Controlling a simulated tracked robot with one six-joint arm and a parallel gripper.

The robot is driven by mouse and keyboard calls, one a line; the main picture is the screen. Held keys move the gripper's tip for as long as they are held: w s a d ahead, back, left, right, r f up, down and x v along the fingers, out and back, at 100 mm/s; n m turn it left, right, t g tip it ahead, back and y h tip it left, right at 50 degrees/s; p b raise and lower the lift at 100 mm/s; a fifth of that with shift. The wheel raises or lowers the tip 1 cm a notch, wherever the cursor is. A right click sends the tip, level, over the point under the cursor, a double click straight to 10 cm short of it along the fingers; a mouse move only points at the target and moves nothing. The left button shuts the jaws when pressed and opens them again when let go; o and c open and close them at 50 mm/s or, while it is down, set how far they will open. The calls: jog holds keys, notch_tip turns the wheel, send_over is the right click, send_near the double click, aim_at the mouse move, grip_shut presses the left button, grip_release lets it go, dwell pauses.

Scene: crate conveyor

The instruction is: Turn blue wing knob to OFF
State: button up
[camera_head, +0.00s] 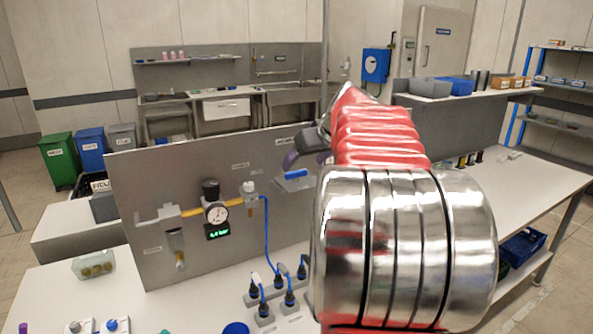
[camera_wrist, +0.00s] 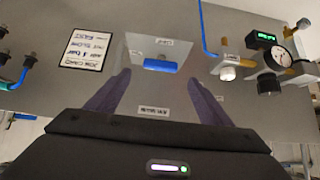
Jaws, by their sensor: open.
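The blue wing knob (camera_wrist: 160,66) sits on a light square plate (camera_wrist: 143,50) on the grey panel. In the wrist view its bar lies crosswise, with a small label above it, too small to read. In the head view the knob (camera_head: 296,174) shows just left of my arm. My gripper (camera_wrist: 158,80) is open and empty, its two dark purple fingers spread to either side of the knob in the picture. Whether they reach the knob's depth I cannot tell. In the head view my gripper (camera_head: 308,155) is partly hidden by my arm.
A gauge (camera_head: 216,213) with valves and a blue hose (camera_head: 267,235) sits on the panel (camera_head: 140,180), left of the knob. Blue plugs (camera_head: 276,283) stand on the white bench below. A printed sign (camera_wrist: 87,50) is near the knob.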

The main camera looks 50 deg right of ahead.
aim_at(296, 171)
jog(key=x, duration=0.6)
jog(key=shift+w, duration=0.1)
jog(key=shift+c, duration=0.2)
jog(key=c, duration=0.9)
jog(key=shift+a+f, duration=0.1)
jog(key=shift+a, duration=0.1)
jog(key=shift+c, duration=0.5)
jog(key=shift+d, duration=0.1)
